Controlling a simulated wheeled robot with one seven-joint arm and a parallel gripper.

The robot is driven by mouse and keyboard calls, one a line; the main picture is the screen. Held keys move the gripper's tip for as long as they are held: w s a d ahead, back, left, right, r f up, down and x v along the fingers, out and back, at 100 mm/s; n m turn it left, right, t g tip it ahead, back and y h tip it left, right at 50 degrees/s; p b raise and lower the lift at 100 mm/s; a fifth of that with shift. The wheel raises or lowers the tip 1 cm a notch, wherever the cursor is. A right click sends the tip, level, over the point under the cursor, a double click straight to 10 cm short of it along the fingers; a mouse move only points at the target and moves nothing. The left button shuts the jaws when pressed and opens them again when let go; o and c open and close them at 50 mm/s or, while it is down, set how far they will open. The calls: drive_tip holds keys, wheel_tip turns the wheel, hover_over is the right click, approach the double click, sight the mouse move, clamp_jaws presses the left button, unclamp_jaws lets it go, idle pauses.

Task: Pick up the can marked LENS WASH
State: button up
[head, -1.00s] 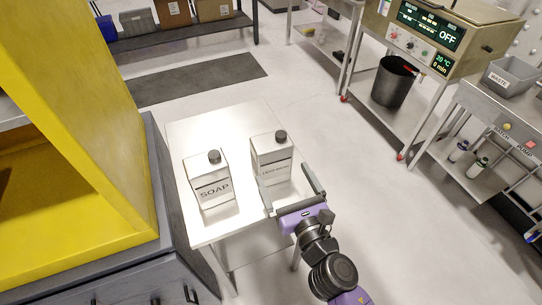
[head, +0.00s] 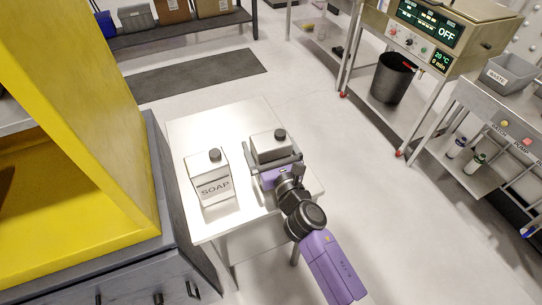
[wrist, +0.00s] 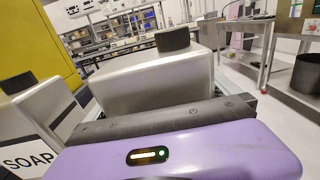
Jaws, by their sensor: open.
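The can marked LENS WASH (head: 268,146) stands upright on the white table, silver-white with a dark cap. Its label is hidden now behind my gripper (head: 274,153). My gripper is open, with a finger along the left and right sides of the can. I cannot tell whether the fingers touch it. In the wrist view the can (wrist: 150,85) stands right in front of the purple gripper body, its lower part hidden. The SOAP can (head: 208,176) stands just to the left; it also shows in the wrist view (wrist: 35,120).
The white table (head: 205,128) has clear space behind the cans. A yellow cabinet (head: 90,80) rises at the left. A steel cart with a grey WASTE bin (head: 507,74) and a black bucket (head: 393,78) are at the right. The floor between is open.

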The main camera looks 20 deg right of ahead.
drive_tip(key=shift+w, duration=0.1)
drive_tip(key=c, duration=1.8)
drive_tip(key=shift+r, duration=0.2)
